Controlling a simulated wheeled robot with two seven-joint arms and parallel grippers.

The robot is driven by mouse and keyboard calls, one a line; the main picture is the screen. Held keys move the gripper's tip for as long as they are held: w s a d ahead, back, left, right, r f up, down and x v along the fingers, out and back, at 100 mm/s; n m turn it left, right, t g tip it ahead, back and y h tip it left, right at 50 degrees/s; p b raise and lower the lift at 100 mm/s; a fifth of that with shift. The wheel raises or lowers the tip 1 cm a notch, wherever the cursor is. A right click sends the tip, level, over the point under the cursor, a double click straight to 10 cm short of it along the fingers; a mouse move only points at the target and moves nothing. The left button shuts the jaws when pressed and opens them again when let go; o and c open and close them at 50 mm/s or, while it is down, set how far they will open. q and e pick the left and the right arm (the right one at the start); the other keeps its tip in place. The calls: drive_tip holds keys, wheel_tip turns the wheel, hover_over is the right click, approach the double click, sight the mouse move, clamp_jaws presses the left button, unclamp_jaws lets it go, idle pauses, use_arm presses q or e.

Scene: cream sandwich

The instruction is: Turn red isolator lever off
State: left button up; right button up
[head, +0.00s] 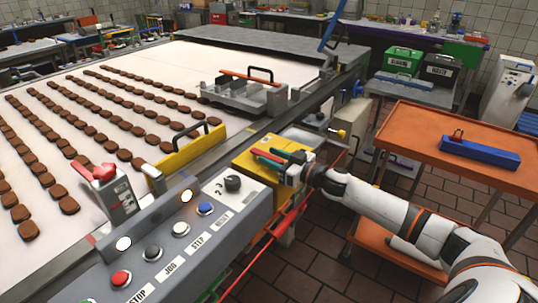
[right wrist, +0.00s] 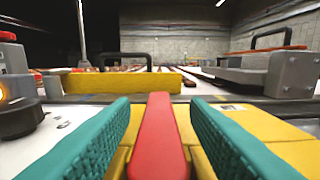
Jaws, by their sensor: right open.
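The red isolator lever (right wrist: 160,140) lies in the right wrist view between the two teal finger pads of my right gripper (head: 268,157). The gripper is open, with a pad on each side of the lever and a visible gap to each. In the head view the lever (head: 270,156) is a small red strip between the pads, over a yellow box (head: 247,167) beside the conveyor. The lever's pivot end is hidden. My left gripper is not in view.
A grey control panel (head: 165,245) with buttons and a knob stands left of the yellow box. A yellow guard with a handle (head: 188,152) and a metal frame (head: 243,95) sit on the conveyor. An orange cart (head: 415,130) stands right.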

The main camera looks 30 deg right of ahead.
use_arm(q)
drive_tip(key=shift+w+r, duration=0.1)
use_arm(e)
drive_tip(key=shift+w+a, duration=0.35)
drive_tip(key=shift+w, duration=0.3)
